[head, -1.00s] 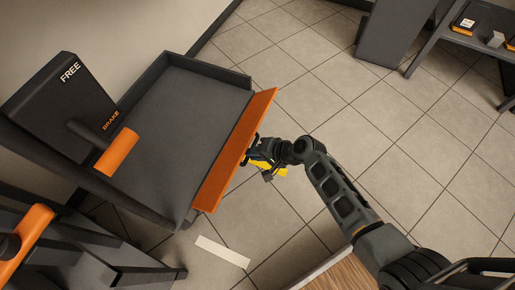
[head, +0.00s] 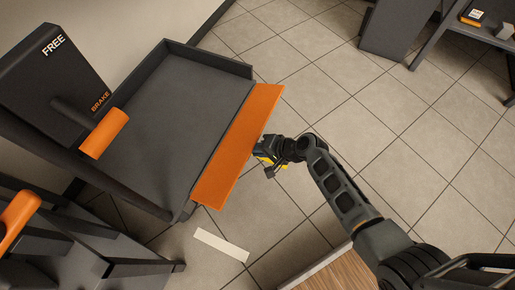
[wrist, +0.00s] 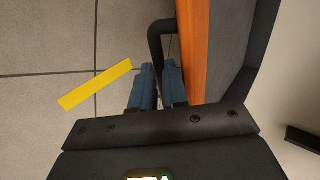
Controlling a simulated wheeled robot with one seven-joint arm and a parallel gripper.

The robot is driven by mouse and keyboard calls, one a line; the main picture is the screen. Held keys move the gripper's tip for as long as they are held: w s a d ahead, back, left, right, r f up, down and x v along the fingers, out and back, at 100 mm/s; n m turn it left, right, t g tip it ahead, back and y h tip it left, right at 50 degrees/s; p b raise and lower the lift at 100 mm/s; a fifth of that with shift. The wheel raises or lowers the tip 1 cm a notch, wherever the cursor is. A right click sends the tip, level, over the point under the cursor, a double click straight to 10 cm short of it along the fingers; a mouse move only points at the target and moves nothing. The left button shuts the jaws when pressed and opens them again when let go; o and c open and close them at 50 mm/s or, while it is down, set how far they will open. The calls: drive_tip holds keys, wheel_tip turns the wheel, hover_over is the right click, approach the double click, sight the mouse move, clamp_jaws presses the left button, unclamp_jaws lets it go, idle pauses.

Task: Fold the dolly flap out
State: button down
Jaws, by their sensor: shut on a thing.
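The orange dolly flap (head: 238,148) runs along the right edge of the dark dolly tray (head: 185,120) and tilts outward from it. In the wrist view the flap (wrist: 193,45) shows as an orange strip beside a dark bent handle (wrist: 156,42). My gripper (head: 268,160) is at the flap's outer side near its middle. In the wrist view its blue-grey fingers (wrist: 158,82) are shut on the handle. The exact grip on the handle is partly hidden by the fingers.
A dark post marked FREE and BRAKE (head: 52,75) carries an orange-gripped lever (head: 104,133) left of the tray. A white strip (head: 221,245) lies on the tiled floor, and a yellow strip (wrist: 95,84) shows in the wrist view. A wooden surface (head: 340,270) is at the bottom. A shelf (head: 480,30) stands upper right.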

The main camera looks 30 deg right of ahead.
drive_tip(key=shift+s+d+f, duration=0.25)
drive_tip(key=shift+s+f, duration=0.2)
drive_tip(key=shift+f, duration=0.2)
drive_tip(key=c, duration=1.1)
unclamp_jaws()
drive_tip(key=shift+w, duration=0.15)
drive_tip(key=shift+c, duration=0.2)
drive_tip(key=shift+w+a+r, duration=0.1)
drive_tip(key=shift+w+a+r, duration=0.1)
drive_tip(key=shift+a+r, duration=0.05)
drive_tip(key=shift+a, duration=0.05)
drive_tip(key=p+v, duration=0.3)
drive_tip(key=v, duration=0.5)
drive_tip(key=shift+d+p, duration=0.2)
drive_tip(key=shift+p, duration=0.1)
